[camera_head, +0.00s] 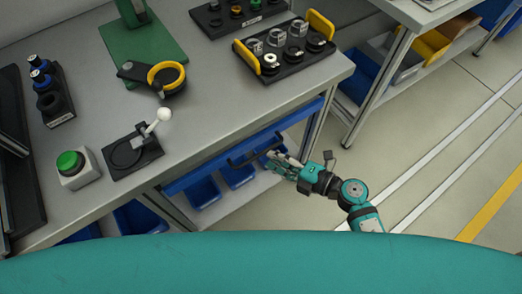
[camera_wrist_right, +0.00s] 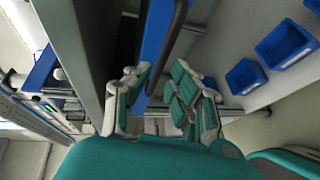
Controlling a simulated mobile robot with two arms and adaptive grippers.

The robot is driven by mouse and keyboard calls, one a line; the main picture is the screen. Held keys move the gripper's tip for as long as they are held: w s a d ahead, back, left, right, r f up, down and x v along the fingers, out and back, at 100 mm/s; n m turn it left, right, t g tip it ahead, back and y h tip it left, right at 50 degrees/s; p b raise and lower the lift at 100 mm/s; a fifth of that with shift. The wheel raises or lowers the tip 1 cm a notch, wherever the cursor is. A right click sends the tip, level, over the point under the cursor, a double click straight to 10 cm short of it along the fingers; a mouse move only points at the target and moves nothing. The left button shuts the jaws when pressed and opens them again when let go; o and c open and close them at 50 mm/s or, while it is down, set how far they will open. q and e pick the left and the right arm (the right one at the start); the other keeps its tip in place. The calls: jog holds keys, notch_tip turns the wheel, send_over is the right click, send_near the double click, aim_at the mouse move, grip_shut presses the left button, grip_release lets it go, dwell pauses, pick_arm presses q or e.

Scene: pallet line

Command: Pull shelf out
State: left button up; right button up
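The shelf (camera_head: 208,168) is a blue-fronted panel under the edge of the grey workbench, with a dark bar handle (camera_head: 236,161) on its front. My right gripper (camera_head: 272,159) is at the right end of this handle. In the right wrist view the gripper (camera_wrist_right: 158,95) has its fingers spread apart, and the dark handle (camera_wrist_right: 173,45) runs down to the gap between them. The blue shelf front (camera_wrist_right: 153,32) stands just beside the handle there. Whether a finger touches the handle I cannot tell. My left gripper is not in view.
The workbench (camera_head: 215,95) carries a green button box (camera_head: 74,167), a white-knobbed lever (camera_head: 150,130) and a black tray with yellow handles (camera_head: 286,54). Blue bins (camera_head: 203,191) sit on a lower level beneath the shelf. Open floor (camera_head: 440,130) lies to the right.

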aim_at(261, 152)
jog(key=x, duration=0.5)
grip_shut()
dwell(0.4)
